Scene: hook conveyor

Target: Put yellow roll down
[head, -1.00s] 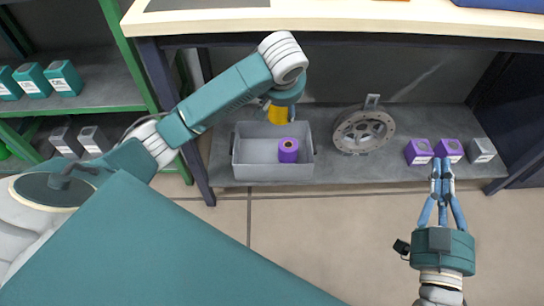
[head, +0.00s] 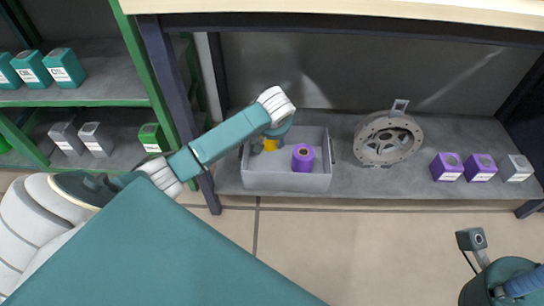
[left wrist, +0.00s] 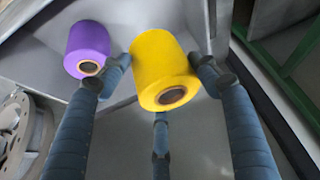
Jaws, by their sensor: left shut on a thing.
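The yellow roll (head: 270,145) is in the left part of the grey bin (head: 285,181), partly hidden under my left wrist. My left gripper (left wrist: 166,85) is shut on it, with blue fingers on both sides of the yellow roll (left wrist: 160,62) in the left wrist view. I cannot tell whether the roll touches the bin floor. A purple roll (head: 303,157) stands in the bin to its right, a small gap apart; it also shows in the left wrist view (left wrist: 88,48). My right gripper (head: 524,283) is cut off at the lower right corner, its fingertips not clearly shown.
The bin stands on a grey lower shelf (head: 345,180). A round metal flange (head: 388,138) is right of it, then purple boxes (head: 447,167) and a grey box (head: 515,168). A green rack (head: 140,75) with boxes is at the left. A worktop edge (head: 350,20) runs above.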

